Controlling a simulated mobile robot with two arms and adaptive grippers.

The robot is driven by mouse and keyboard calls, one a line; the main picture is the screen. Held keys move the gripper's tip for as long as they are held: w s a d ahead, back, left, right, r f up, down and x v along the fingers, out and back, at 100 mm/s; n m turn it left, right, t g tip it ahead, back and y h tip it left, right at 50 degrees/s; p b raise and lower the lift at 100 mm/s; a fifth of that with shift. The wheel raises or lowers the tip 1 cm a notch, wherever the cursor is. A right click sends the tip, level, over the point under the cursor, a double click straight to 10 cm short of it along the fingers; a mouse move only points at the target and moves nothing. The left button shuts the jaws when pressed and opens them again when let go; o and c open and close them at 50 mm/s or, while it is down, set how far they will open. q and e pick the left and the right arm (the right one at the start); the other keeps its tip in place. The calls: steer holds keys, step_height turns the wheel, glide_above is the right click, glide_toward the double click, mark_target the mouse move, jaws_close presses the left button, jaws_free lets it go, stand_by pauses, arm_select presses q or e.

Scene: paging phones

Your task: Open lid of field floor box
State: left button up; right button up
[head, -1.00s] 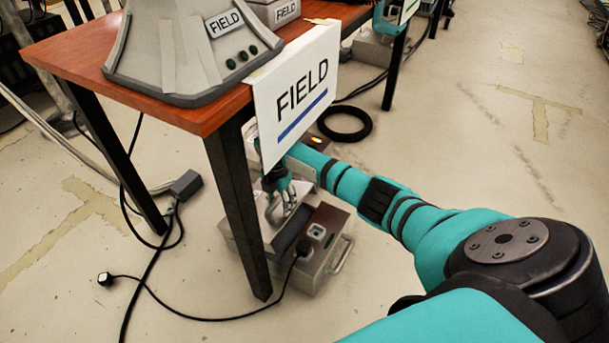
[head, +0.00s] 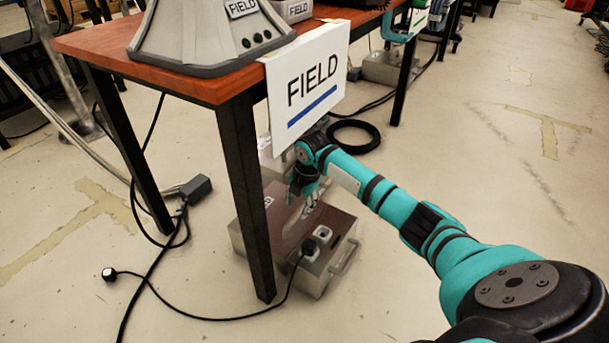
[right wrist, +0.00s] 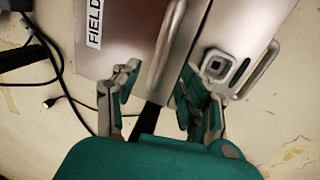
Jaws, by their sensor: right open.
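The field floor box (head: 314,281) stands on the floor under the table's near corner, partly hidden by a table leg. Its brown lid (head: 284,214) looks flat in the head view. In the right wrist view the lid (right wrist: 122,42) bears a FIELD label and a silver bar handle (right wrist: 166,45). A socket panel (right wrist: 238,62) lies to the right of it. My right gripper (head: 307,200) is over the box, open. Its fingers (right wrist: 160,88) stand apart on either side of the handle's line; contact cannot be told. My left gripper is out of view.
The wooden table (head: 205,85) carries a grey device (head: 205,40). A FIELD sign (head: 308,85) hangs at its corner, close above my right arm. A table leg (head: 247,190) stands before the box. Cables cross the floor on the left. The floor at right is clear.

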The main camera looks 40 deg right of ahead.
step_height(320, 180, up, 10)
steer(key=s+p, duration=0.1)
steer(key=p, duration=0.4)
steer(key=shift+s+d, duration=0.4)
steer(key=shift+f, duration=0.1)
